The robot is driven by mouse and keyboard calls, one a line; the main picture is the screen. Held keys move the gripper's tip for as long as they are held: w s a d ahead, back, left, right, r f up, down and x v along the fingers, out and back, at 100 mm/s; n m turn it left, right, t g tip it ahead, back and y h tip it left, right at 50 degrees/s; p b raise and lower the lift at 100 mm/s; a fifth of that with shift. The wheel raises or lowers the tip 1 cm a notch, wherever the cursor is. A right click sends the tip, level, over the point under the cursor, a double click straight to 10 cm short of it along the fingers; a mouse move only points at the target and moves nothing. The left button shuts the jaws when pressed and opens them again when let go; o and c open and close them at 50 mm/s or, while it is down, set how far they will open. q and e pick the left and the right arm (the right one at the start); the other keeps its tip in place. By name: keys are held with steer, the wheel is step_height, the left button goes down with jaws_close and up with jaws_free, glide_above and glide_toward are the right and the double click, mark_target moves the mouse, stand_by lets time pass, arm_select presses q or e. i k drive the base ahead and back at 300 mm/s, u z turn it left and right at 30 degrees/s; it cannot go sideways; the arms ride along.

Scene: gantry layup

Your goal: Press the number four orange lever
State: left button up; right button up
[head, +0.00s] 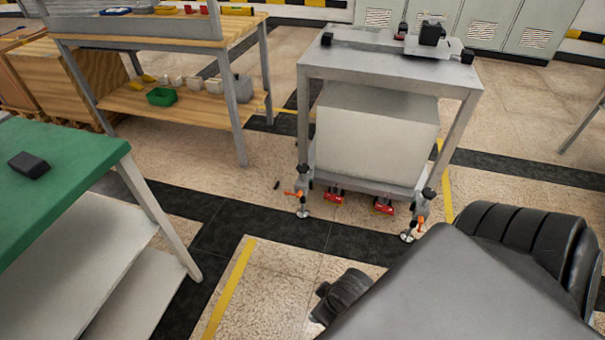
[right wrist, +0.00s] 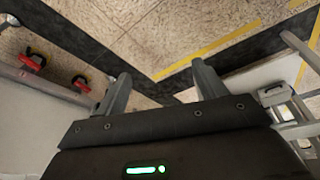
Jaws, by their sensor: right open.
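A grey metal cart (head: 395,75) stands in the upper right of the head view with a large pale box (head: 375,135) on its lower shelf. One orange lever (head: 295,194) is at its left front foot and another orange lever (head: 421,222) at its right front foot. No lever numbers can be read, and the cart's far corners are hidden. My right gripper (right wrist: 163,85) is open and empty in the right wrist view, its fingers apart over the floor. Red caster parts (right wrist: 82,83) of the cart show left of it, apart from it. My left gripper is not in view.
A green-topped table (head: 70,175) with a black block (head: 29,165) stands at the left. A wooden workbench (head: 180,105) with bins is behind it. Open floor with black and yellow stripes (head: 232,285) lies before the cart. Grey cabinets (head: 500,25) line the back.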

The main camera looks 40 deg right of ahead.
mark_target(292, 194)
steer(key=z, duration=0.1)
steer(key=i, duration=0.35)
steer(key=z, duration=2.4)
